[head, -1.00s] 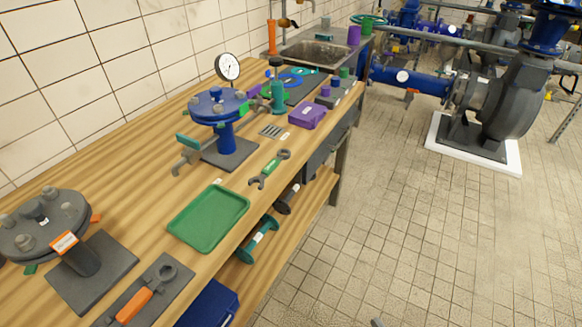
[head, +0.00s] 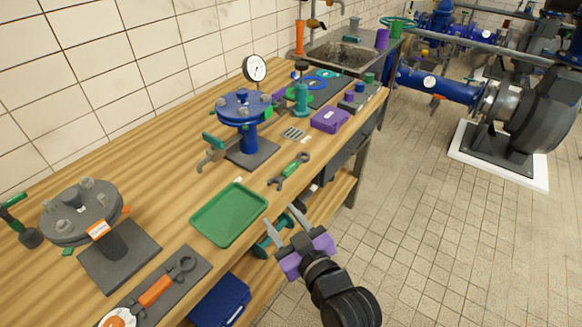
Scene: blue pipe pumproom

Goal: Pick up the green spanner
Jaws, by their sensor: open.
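My gripper (head: 286,219) is at the bench's front edge, below and apart from the spanner in the picture. Its two grey fingers are spread and empty, pointing up toward the bench.
The green tray (head: 229,214) is left of my gripper. A blue flange stand (head: 244,125) is behind the spanner, and a purple box (head: 330,120) is beyond it. An orange-handled spanner (head: 156,291) lies on a dark mat at the front left. Tiled floor is open on the right.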

